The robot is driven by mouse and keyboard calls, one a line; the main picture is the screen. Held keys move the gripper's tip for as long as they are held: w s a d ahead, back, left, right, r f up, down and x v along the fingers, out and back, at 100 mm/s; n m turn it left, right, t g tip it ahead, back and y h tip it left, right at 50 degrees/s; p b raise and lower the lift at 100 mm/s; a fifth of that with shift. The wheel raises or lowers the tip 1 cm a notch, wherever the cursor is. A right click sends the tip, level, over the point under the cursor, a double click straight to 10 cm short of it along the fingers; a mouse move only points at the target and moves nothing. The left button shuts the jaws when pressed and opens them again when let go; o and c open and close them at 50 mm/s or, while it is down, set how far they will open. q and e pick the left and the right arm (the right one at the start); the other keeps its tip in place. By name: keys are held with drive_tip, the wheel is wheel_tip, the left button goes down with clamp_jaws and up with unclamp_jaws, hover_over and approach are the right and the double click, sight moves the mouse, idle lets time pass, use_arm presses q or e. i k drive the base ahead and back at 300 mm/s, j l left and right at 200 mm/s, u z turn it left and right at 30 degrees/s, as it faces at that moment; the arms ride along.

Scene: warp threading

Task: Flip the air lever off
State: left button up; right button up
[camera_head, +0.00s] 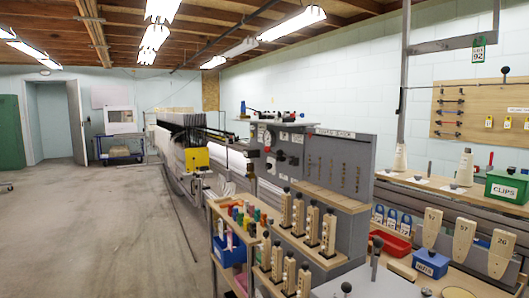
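Neither of my grippers is in view. A grey control panel (283,150) stands near the middle, on the end of the long machine. It carries a round gauge, dark knobs and small red parts. I cannot tell for sure which of these is the air lever, or how it is set. Small dark and red fittings (280,115) sit on the ledge above the panel. A thin upright lever with a red tip (491,157) stands at the right, beside the green clips box; its function cannot be read.
Wooden racks with several upright blocks (312,226) stand in front of the panel. A side shelf holds coloured spools (237,214). The concrete floor (95,230) at the left is clear.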

sight(267, 149)
drive_tip(key=i+j+z, duration=0.35)
drive_tip(key=i+j, duration=2.25)
drive_tip(key=j, duration=0.1)
